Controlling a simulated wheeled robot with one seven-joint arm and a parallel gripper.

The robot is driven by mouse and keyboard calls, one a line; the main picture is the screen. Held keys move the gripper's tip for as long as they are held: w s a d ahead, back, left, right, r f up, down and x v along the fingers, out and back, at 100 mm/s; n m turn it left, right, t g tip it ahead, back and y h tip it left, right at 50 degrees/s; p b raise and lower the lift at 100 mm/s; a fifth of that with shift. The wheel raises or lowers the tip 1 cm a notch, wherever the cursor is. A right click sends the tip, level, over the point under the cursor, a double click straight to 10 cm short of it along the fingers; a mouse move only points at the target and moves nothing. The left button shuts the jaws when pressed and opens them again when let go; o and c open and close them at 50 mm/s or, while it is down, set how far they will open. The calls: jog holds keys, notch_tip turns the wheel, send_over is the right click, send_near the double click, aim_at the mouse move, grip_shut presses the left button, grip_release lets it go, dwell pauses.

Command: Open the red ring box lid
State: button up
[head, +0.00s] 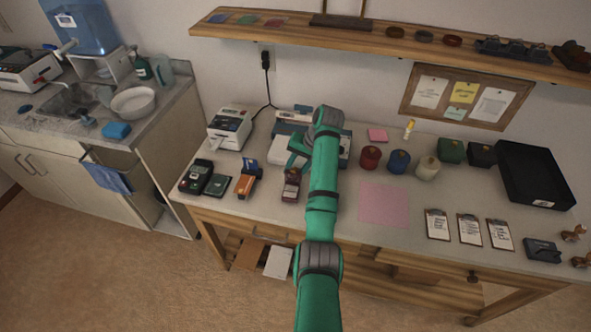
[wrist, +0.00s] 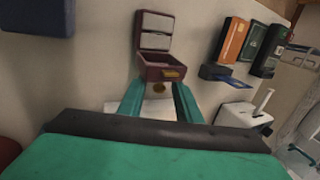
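The red ring box (head: 290,189) stands on the table, left of my arm. In the wrist view the dark red box (wrist: 164,71) shows its lid (wrist: 154,31) raised, with pale lining panels facing me and a gold-coloured piece on the rim. My gripper (wrist: 158,91) has its two teal fingers spread apart, with nothing visible held between them. Its fingertips are close to the box; I cannot tell whether they touch it. In the head view my gripper (head: 297,156) is just behind the box, partly hidden by my arm.
An orange box (head: 245,184) and dark green boxes (head: 216,185) stand to the left. A white printer (head: 230,128) is behind them. Red, blue and cream round boxes (head: 398,161) stand to the right. A pink sheet (head: 384,204) lies flat on the table.

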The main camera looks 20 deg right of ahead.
jog(key=shift+r, duration=0.1)
jog(key=v, duration=1)
jog(key=shift+d+r, duration=0.2)
jog(key=shift+d, duration=0.05)
jog(key=shift+s, duration=0.1)
jog(key=shift+c, duration=0.7)
